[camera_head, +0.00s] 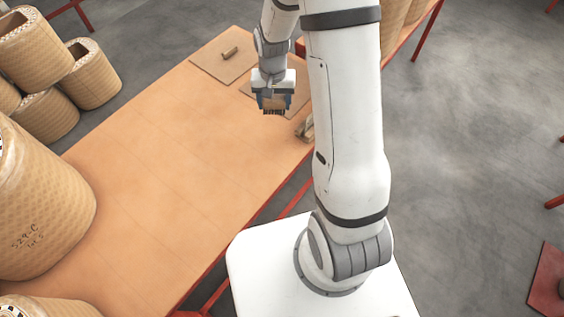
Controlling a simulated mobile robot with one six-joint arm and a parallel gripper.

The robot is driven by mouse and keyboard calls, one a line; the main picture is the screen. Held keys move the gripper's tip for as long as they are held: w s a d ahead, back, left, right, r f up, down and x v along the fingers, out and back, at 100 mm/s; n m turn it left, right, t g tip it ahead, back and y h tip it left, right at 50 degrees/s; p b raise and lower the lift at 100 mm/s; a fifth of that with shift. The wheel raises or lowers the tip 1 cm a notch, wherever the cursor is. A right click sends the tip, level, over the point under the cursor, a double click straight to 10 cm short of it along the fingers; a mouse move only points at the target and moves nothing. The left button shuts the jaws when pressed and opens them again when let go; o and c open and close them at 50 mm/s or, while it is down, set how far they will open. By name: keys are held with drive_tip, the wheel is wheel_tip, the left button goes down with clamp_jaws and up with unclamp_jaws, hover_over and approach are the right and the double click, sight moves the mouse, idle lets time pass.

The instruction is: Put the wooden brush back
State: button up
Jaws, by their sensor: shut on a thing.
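My gripper (273,94) is above the far part of the wooden table, shut on the wooden brush (274,102). The brush shows as a small brown block between the jaws, with dark bristles hanging down. Part of it is hidden by the jaws. A square tan board (298,98) lies on the table behind and below my gripper, partly covered by my gripper and arm. Whether the brush touches anything below it, I cannot tell.
A second tan board (205,62) with a small wooden piece (230,53) lies at the far left. A brownish object (306,129) lies at the table's right edge, partly behind my arm. Large coils (40,210) stand at left. The table's (170,180) middle is clear.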

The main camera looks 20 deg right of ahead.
sight(280, 155)
drive_tip(key=s+f+m+b, duration=0.2)
drive_tip(key=f+b, duration=0.3)
drive_tip(key=s+f+m+b, duration=0.1)
drive_tip(key=f+m+b, duration=0.1)
drive_tip(key=f+b, duration=0.3)
drive_tip(key=s+f+m+b, duration=0.2)
drive_tip(key=f+m+b, duration=0.1)
drive_tip(key=f+b, duration=0.2)
drive_tip(key=shift+s+f, duration=0.3)
drive_tip(key=shift+f, duration=0.55)
drive_tip(key=shift+f, duration=0.1)
drive_tip(key=o, duration=0.5)
drive_tip(key=shift+f, duration=0.1)
drive_tip(key=o, duration=0.4)
drive_tip(key=shift+o, duration=0.2)
